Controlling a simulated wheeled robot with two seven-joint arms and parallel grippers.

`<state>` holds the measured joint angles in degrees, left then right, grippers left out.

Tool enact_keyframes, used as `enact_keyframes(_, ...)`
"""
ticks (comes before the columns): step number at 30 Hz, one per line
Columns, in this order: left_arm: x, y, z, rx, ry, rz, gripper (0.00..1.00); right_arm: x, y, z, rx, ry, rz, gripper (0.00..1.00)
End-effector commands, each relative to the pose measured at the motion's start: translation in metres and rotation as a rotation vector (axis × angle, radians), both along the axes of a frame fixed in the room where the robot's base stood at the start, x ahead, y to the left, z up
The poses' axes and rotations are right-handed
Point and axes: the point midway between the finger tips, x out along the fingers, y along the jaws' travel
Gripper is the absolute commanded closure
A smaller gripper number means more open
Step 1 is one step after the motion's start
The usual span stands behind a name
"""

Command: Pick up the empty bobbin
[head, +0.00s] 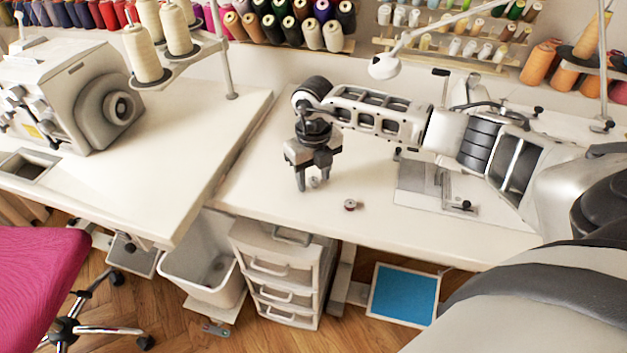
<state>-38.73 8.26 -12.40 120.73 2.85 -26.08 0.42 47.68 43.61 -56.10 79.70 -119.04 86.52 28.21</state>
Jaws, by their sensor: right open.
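A small pale bobbin (314,183), which looks empty, is on the white table (262,185). A second bobbin (350,205) with dark red on it lies a little to the right and nearer the table's front edge. My right gripper (310,179) points down with its fingers apart. The pale bobbin shows between or just beside the fingertips; I cannot tell whether they touch it. The upper part of that bobbin is partly hidden by the fingers. My left gripper is not in view.
A sewing machine (75,95) stands on the left table. Another machine, partly hidden behind my right arm, stands on the right. A lamp head (384,67) hangs behind the arm. Thread racks line the wall. A bin (195,268) and drawers (290,295) stand below the table.

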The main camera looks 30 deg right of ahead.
Motion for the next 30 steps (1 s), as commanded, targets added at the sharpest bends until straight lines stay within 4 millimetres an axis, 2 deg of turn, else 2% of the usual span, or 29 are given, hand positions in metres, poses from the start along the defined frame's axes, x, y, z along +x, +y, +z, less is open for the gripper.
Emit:
enact_keyframes(4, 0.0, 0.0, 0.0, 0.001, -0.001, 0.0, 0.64, 0.0, 0.0, 0.0, 0.0, 0.0, 0.0, 0.54)
enact_keyframes(5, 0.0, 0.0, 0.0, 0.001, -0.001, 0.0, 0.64, 0.0, 0.0, 0.0, 0.0, 0.0, 0.0, 0.57)
enact_keyframes(9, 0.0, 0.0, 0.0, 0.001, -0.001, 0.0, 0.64, 0.0, 0.0, 0.0, 0.0, 0.0, 0.0, 0.96)
enact_keyframes(10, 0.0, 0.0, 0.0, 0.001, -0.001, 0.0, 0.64, 0.0, 0.0, 0.0, 0.0, 0.0, 0.0, 1.0)
enact_keyframes(22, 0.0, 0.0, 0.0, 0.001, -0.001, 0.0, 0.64, 0.001, 0.0, 0.005, 0.0, -0.001, 0.0, 1.0)
enact_keyframes(26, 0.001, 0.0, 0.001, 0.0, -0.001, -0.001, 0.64, 0.001, 0.0, 0.017, 0.001, -0.003, -0.001, 1.0)
enact_keyframes(29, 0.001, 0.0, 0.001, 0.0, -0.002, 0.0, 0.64, 0.001, 0.0, 0.034, -0.001, -0.004, 0.0, 1.0)
enact_keyframes(30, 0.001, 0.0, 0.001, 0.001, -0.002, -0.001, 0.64, -0.006, 0.0, 0.04, -0.001, -0.003, 0.003, 1.0)
